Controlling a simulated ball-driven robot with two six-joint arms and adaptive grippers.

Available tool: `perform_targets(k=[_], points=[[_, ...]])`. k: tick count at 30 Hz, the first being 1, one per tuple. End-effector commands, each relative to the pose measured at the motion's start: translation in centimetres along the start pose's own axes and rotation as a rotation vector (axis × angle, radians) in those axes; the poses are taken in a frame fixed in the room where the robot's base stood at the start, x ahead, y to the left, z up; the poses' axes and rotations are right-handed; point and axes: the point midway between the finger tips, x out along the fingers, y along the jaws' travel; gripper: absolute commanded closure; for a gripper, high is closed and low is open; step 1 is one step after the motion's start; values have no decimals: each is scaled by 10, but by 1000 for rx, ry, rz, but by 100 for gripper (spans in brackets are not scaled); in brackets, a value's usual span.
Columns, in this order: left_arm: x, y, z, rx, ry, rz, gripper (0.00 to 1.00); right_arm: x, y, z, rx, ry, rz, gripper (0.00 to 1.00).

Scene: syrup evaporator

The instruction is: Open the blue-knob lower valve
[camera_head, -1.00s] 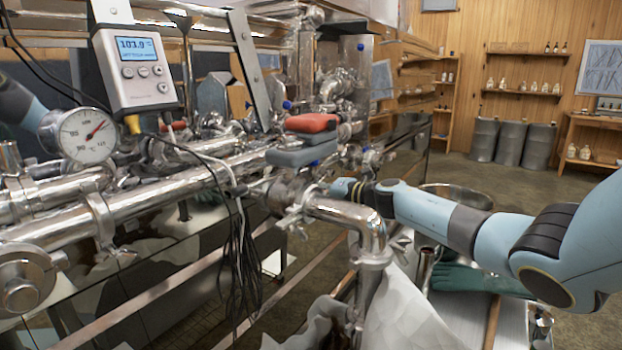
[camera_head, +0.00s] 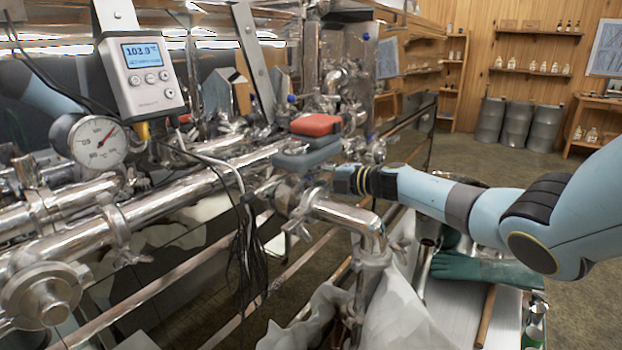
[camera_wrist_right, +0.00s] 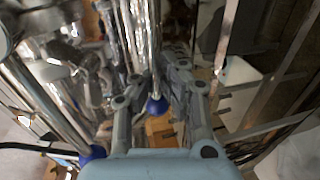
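In the right wrist view, a blue knob (camera_wrist_right: 157,106) shows between the two grey fingers of my right gripper (camera_wrist_right: 160,85). I cannot tell whether they touch it. The fingers are apart. A second blue knob (camera_wrist_right: 92,153) is at the lower left, outside the fingers. Blue knobs also show higher on the pipes (camera_head: 292,98) and farther back (camera_head: 365,37). My left arm passes behind the dial gauge; its gripper is out of sight.
A dial thermometer (camera_head: 97,141), a digital display (camera_head: 150,75) and hanging black cables crowd the left. A green glove (camera_head: 480,268) lies on the bench at lower right. Floor is open beyond the arm.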

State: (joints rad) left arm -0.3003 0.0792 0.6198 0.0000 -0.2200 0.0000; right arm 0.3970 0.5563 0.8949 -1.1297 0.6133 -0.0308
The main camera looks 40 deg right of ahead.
Motion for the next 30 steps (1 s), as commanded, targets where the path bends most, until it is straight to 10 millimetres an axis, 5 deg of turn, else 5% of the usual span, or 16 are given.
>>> perform_targets(k=[4, 14, 23, 30], points=[[0, 0, 0, 0, 0, 0, 100, -1, 2, 2, 5, -1, 2, 100], [0, 0, 2, 0, -2, 0, 100, 0, 3, 1, 0, -1, 4, 56], [0, -4, 0, 1, 0, -4, 100, -2, 2, 1, -2, -1, 3, 56], [0, -2, 0, 1, 0, -2, 100, -38, 0, 1, -6, 0, -2, 56]])
